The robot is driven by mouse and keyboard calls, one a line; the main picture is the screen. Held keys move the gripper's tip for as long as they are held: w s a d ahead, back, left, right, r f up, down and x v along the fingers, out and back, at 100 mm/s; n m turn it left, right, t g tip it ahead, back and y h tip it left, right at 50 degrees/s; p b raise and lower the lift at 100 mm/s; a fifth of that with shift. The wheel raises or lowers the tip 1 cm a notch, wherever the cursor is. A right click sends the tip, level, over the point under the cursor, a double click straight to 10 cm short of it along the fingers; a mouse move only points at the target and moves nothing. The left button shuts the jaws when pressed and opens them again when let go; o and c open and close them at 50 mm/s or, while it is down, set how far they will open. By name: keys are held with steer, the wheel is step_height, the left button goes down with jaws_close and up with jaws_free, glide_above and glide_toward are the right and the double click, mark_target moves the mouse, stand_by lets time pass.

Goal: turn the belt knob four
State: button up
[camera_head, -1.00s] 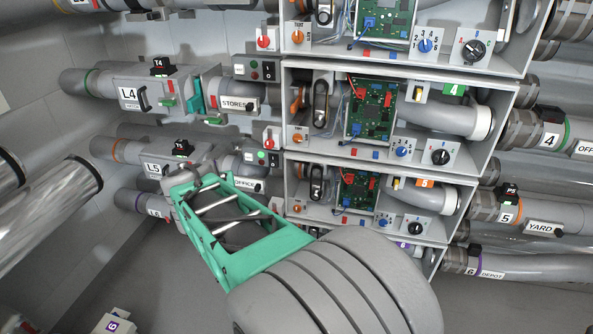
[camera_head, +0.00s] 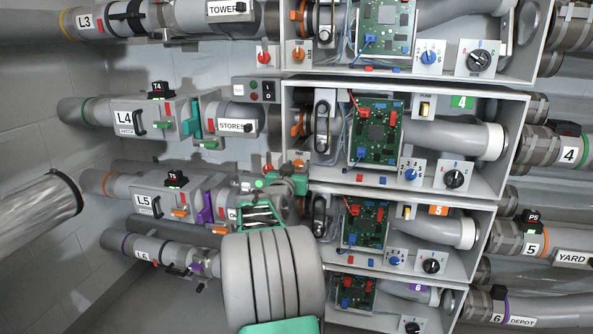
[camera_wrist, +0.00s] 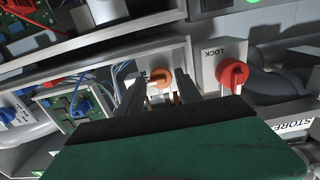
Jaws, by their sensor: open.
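The belt knob of row 4 is an orange knob on a small pale plate at the lower left of the number 4 box. It shows in the head view (camera_head: 298,164) just above my gripper (camera_head: 287,182). In the wrist view the orange knob (camera_wrist: 158,79) is ahead of my fingertips (camera_wrist: 161,93). The two dark fingers are apart and empty, one to each side of the knob's lower part. I cannot tell whether they touch it. In the head view my wrist hides much of the row 5 area.
A red LOCK knob (camera_wrist: 232,73) sits close to the right of the orange knob in the wrist view. The STORES tube (camera_head: 232,125), the box 4 circuit board (camera_head: 376,132) and blue wires are near. The box's shelf edge runs just above the knob in the wrist view.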

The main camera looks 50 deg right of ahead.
steer(key=shift+c, duration=0.4)
jaws_close()
steer(key=shift+n, duration=0.3)
steer(key=n+p, duration=0.1)
steer(key=n, duration=0.3)
steer(key=n+p, duration=0.2)
steer(key=n, duration=0.3)
steer(key=shift+r, duration=0.1)
steer(key=n+p, duration=0.3)
steer(key=n, duration=0.1)
steer(key=shift+n, duration=0.3)
steer(key=shift+n+p, duration=1.2)
steer(key=shift+n, duration=0.7)
